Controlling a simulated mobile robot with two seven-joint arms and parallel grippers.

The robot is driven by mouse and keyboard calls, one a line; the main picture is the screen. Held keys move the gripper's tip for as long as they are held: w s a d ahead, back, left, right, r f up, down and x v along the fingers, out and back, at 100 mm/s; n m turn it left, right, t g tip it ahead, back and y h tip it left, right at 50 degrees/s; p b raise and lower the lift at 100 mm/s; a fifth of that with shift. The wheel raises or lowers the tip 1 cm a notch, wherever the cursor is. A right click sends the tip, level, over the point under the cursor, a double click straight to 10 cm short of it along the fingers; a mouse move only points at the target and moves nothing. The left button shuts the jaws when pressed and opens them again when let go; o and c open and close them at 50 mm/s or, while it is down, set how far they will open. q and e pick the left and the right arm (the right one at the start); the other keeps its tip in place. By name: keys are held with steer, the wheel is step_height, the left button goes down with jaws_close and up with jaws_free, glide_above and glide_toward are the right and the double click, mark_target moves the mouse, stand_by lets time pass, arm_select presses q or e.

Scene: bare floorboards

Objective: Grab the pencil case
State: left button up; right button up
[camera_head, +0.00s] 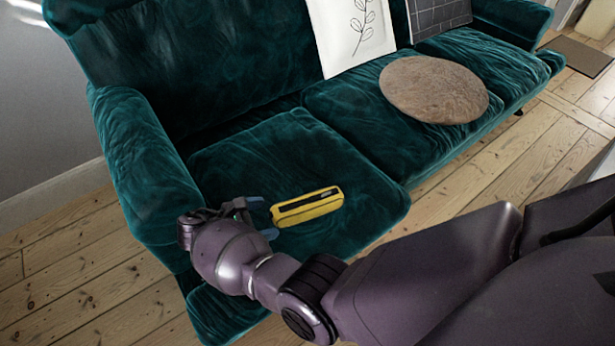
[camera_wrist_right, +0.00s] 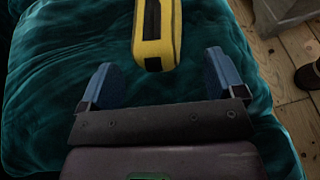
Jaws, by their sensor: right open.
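A yellow pencil case (camera_head: 307,207) with a dark top strip lies on the front left seat cushion of the green sofa. My right gripper (camera_head: 264,218) is open at the left end of the case, with its blue fingertips apart. In the right wrist view, the near end of the pencil case (camera_wrist_right: 154,50) lies just ahead of the gripper (camera_wrist_right: 160,78), in line with the gap between the fingers. Nothing is between the fingers. The far end of the case is cut off in that view. My left gripper is not in view.
The green velvet sofa (camera_head: 270,150) has a padded arm (camera_head: 145,165) close to the gripper on the left. A round brown cushion (camera_head: 433,90) lies on the right seats. A leaf-print picture (camera_head: 350,35) and a dark panel (camera_head: 438,15) lean on the backrest.

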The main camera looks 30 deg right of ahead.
mark_target(271, 217)
steer(key=x, duration=0.2)
steer(key=b+x, duration=0.1)
steer(key=x, duration=0.1)
steer(key=shift+w+f, duration=0.1)
steer(key=shift+f, duration=0.3)
steer(key=shift+d, duration=0.45)
steer(key=c, duration=1.1)
